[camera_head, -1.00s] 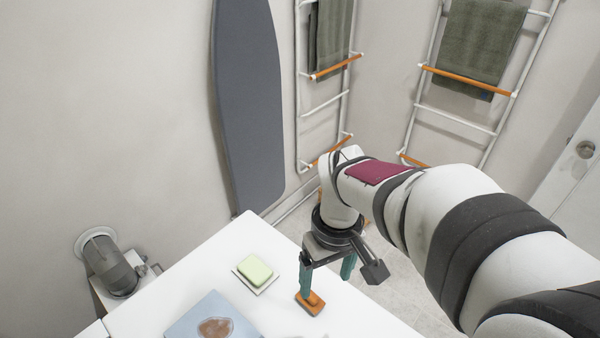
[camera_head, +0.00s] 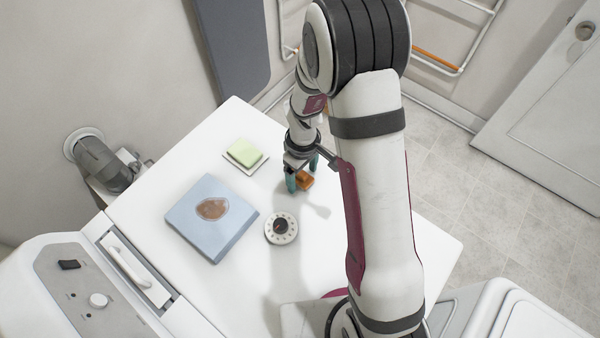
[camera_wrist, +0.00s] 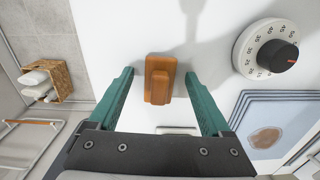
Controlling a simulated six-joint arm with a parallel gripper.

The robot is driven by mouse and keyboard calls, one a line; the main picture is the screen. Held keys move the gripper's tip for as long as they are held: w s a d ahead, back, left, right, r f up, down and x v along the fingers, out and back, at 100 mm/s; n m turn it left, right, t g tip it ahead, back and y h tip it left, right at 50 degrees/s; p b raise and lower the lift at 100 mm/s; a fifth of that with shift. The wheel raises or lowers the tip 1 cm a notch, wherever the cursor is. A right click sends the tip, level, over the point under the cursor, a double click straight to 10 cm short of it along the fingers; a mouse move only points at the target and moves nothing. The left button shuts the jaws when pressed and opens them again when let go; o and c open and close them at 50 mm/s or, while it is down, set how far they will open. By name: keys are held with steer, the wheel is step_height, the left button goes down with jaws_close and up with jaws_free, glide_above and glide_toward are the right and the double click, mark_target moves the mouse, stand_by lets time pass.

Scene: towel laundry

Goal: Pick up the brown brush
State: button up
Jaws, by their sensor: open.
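The brown brush (camera_wrist: 160,79) is a small orange-brown block with a raised handle on top. It lies on the white top of the machine. In the wrist view it sits between the two teal fingers of my gripper (camera_wrist: 161,88), nearer their tips, with a gap on both sides. In the head view the brush (camera_head: 305,180) shows beside the teal fingers of my gripper (camera_head: 302,176), partly hidden by them. My gripper is open, empty and pointing down at the brush.
A round white timer (camera_head: 281,228) with a black knob stands near the brush. In the wrist view, a wicker basket (camera_wrist: 62,80) stands off the top.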

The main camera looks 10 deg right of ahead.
mark_target(305, 173)
jaws_close()
stand_by(0.4)
steer(key=r, duration=0.4)
steer(key=shift+d+r, duration=0.25)
steer(key=shift+r, duration=0.05)
steer(key=s+d+r, duration=0.4)
steer(key=d+r, duration=0.2)
steer(key=d, duration=0.4)
steer(key=shift+s+r, duration=0.25)
steer(key=shift+s, duration=0.05)
steer(key=shift+d, duration=0.1)
